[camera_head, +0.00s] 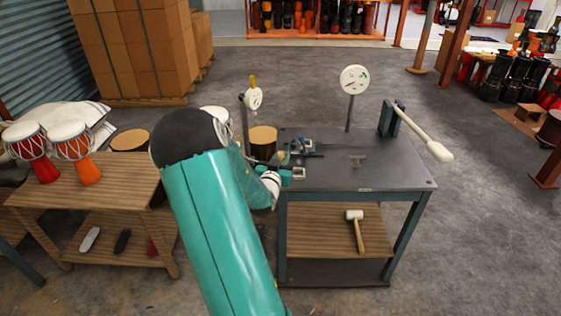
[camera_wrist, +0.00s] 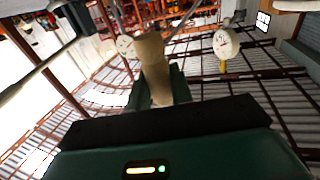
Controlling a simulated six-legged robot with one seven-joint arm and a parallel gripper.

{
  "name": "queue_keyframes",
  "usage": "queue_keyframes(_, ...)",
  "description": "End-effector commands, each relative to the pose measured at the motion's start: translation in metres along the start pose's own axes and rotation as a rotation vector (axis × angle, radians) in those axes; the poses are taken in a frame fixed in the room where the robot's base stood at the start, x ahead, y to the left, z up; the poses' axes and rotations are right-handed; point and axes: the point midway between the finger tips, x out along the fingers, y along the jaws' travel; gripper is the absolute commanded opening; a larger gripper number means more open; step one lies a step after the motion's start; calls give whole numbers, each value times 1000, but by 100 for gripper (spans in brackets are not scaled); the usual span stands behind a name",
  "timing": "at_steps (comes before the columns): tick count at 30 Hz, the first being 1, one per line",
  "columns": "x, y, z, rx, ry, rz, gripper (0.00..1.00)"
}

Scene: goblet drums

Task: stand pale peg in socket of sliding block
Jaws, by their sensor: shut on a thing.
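The pale peg (camera_wrist: 155,62), a tan rod with a wider end, stands out from between the dark green fingers of my gripper (camera_wrist: 160,92) in the wrist view. My gripper is shut on it. In the head view my gripper (camera_head: 288,174) is over the left front edge of the grey workbench, and a small pale bit of the peg (camera_head: 282,156) seems to show there. A blue and dark fixture (camera_head: 300,146) sits on the bench just beyond; it may hold the sliding block. Its socket is too small to make out.
The grey workbench (camera_head: 395,173) is mostly clear on its right. A lever with a pale handle (camera_head: 425,135) and a dial gauge (camera_head: 354,80) rise from it. A drum (camera_head: 263,143) stands at its left. A mallet (camera_head: 355,230) is on the lower shelf.

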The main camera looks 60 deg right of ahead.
Motion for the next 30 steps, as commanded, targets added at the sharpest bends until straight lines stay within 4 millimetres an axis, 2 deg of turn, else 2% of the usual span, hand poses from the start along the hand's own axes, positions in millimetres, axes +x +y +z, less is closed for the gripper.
queue_keyframes(11, 3, -3, -1, 0, 0, -4, 0)
queue_keyframes(14, 0, -12, 1, 0, 0, -23, 0)
queue_keyframes(17, -9, -37, 7, 0, -2, -75, 0)
queue_keyframes(20, -26, -75, 15, -2, -3, -160, 0)
queue_keyframes(26, -80, -167, 36, -1, -3, -375, 0)
queue_keyframes(30, -128, -225, 51, -1, -2, -527, 0)
